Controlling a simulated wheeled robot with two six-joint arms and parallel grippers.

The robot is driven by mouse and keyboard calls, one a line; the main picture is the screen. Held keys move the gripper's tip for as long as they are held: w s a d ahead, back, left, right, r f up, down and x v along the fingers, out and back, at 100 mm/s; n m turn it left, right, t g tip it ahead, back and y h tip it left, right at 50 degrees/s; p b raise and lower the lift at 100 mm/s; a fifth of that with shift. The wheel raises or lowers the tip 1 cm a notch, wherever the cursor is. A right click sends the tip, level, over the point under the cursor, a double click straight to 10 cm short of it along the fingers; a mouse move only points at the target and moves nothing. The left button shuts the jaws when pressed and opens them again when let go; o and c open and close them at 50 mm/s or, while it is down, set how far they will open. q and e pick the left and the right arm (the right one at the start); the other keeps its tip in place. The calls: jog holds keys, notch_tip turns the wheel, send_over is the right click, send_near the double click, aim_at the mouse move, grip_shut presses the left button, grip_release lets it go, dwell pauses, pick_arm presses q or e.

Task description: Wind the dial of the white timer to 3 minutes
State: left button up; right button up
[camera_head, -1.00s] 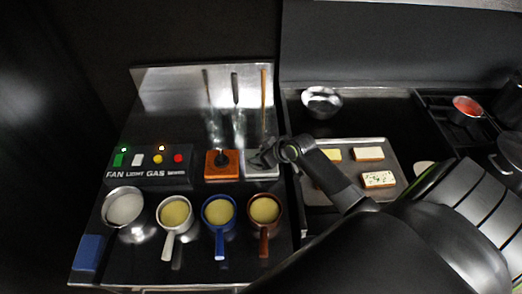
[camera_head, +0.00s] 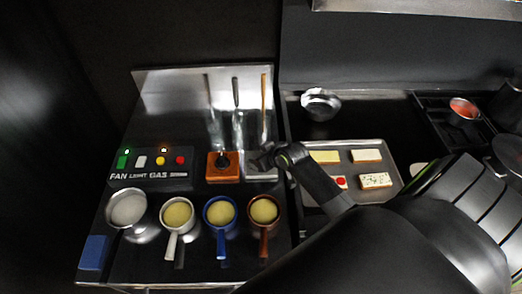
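The white timer (camera_head: 263,175) sits on the steel counter to the right of the orange timer (camera_head: 224,174). Only its pale front part shows; its dial is hidden under my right gripper. My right gripper (camera_head: 262,160) comes in from the right and is directly over the white timer, at its dial. Its fingers are dark and small here, so I cannot tell whether they are shut on the dial. The orange timer has a dark dial on top. My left gripper is not in view.
Several pots stand in a row in front, including a blue-handled pot (camera_head: 220,213) and a brown-handled pot (camera_head: 264,211). A switch box (camera_head: 150,165) is at the left. A tray (camera_head: 387,152) with bread slices lies under my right arm. Utensils stand behind.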

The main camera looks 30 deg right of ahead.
dwell(0.9)
jog(key=o, duration=1)
jog(key=shift+c, duration=0.2)
jog(key=shift+s+d+r, duration=0.1)
jog(key=shift+s+r, duration=0.15)
jog(key=shift+s, duration=0.05)
jog(key=a+b+v, duration=0.1)
jog(key=b+v, duration=0.1)
jog(key=v, duration=1.4)
jog(key=shift+s+d+r, duration=0.2)
jog(key=shift+d+r, duration=0.05)
jog(key=shift+d, duration=0.15)
